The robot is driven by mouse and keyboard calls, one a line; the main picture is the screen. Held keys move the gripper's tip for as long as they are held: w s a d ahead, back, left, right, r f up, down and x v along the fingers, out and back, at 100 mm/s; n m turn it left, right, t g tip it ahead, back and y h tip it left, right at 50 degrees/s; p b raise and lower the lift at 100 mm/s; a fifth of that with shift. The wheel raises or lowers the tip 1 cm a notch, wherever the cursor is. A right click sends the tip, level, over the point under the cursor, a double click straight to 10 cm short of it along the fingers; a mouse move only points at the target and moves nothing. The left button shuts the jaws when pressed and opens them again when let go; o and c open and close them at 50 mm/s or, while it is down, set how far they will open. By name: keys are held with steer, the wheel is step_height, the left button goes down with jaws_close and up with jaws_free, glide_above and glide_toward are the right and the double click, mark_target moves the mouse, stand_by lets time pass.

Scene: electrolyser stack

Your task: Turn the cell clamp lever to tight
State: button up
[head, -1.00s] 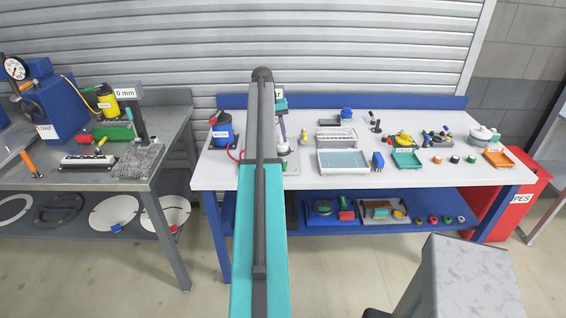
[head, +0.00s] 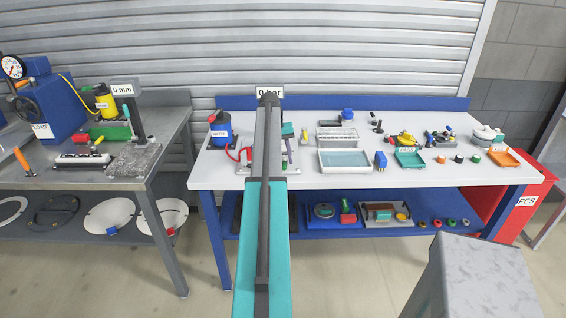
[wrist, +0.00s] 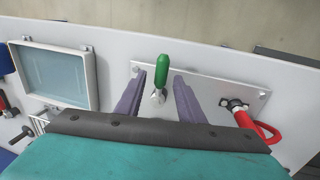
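A lever with a green handle (wrist: 162,72) and a silver pivot (wrist: 158,96) stands on a pale plate (wrist: 215,90) in the wrist view. Its handle points away from my gripper, up the picture. My gripper (wrist: 159,77) is open, with one grey-purple finger on each side of the lever. Gaps show between the fingers and the lever, so it is not gripped. Any tight or loose marking is not readable.
A red hose (wrist: 262,130) on a black fitting is right of the lever in the wrist view. A shallow tray (wrist: 92,80) is to the left.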

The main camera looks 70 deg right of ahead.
steer(key=shift+f, duration=0.2)
jaws_close()
steer(key=shift+w, duration=0.2)
